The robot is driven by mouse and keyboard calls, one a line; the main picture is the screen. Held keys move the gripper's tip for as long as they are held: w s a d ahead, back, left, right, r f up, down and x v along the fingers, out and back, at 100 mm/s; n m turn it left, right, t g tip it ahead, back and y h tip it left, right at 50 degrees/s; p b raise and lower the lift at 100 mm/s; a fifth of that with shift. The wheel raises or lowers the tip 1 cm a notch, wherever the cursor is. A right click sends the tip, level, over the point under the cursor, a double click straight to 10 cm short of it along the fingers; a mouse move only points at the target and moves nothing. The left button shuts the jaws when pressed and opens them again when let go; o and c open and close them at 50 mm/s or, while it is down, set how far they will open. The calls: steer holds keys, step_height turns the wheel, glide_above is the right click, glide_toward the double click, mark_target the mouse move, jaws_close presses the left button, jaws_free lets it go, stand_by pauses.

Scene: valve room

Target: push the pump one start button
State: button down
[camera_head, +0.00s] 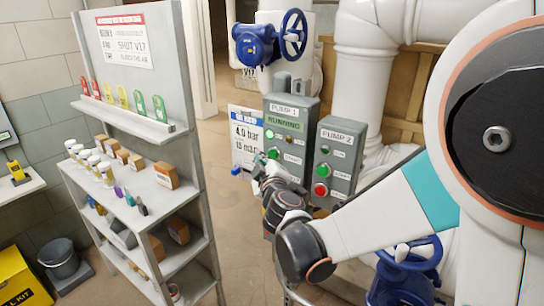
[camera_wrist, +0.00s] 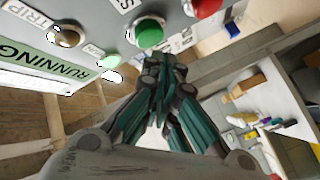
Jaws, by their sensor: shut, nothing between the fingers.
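The pump 1 box (camera_head: 291,112) is grey, with a green display reading RUNNING (camera_head: 285,123). Its green start button (camera_head: 273,153) shows in the head view just above my gripper (camera_head: 260,165). In the wrist view the green button (camera_wrist: 149,33) sits on the tilted panel, between a small green lamp (camera_wrist: 106,60) and a red button (camera_wrist: 205,7). My gripper (camera_wrist: 167,62) is shut and empty, its fingertips close to the green button's rim. I cannot tell whether they touch it. My gripper and arm hide the lower part of the pump 1 box in the head view.
The pump 2 box (camera_head: 340,150) stands close on the right, with its own green button (camera_head: 323,169) and red button (camera_head: 320,189). A pressure sign (camera_head: 246,135) is on the left. A loaded shelf (camera_head: 135,195) stands further left. A blue valve (camera_head: 270,38) is above.

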steer(key=s+a, duration=0.1)
steer(key=s, duration=0.1)
steer(key=s+a, duration=0.2)
stand_by(0.3)
steer(key=shift+w, duration=0.15)
